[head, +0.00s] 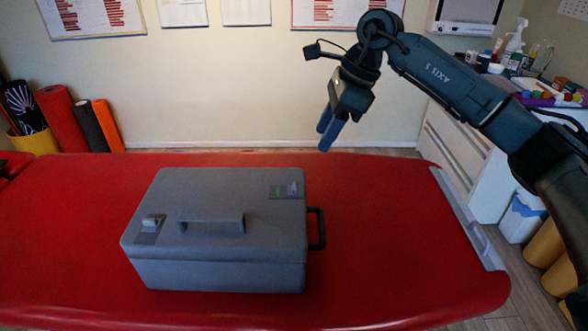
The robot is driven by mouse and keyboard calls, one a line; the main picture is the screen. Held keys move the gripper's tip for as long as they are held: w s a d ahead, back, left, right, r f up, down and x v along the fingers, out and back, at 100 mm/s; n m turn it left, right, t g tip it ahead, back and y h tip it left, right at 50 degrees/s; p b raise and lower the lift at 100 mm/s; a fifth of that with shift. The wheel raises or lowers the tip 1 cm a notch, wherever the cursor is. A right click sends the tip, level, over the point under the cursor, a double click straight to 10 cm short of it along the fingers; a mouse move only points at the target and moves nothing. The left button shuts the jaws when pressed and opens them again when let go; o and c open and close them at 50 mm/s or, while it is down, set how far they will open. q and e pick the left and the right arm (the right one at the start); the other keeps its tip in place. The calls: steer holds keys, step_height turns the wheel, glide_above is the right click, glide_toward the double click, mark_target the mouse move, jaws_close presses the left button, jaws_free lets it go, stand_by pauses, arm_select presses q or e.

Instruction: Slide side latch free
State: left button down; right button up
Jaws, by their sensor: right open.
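A grey case (220,273) lies closed on a red padded table. A small raised latch (150,223) sits on a dark plate at the left of its lid. A bar handle (212,222) is in the middle of the lid. A dark loop handle (318,229) sticks out from the right side. My right gripper (327,134) is open and empty, above and behind the case's far right corner, fingers pointing down, apart from the case. My left gripper is not in view.
The red table (390,240) is bare around the case, with a grey rail (470,220) along its right end. Rolled mats (75,120) stand at the back left. A white cabinet (455,150) with bottles and small items on top stands at the right.

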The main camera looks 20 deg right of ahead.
mark_target(297, 185)
steer(key=x, duration=1.2)
steer(key=shift+s+a+f+p, duration=0.2)
steer(key=shift+a+f+p, duration=0.1)
steer(key=shift+f+p, duration=0.1)
steer(key=shift+c, duration=0.5)
steer(key=shift+r, duration=0.1)
jaws_close()
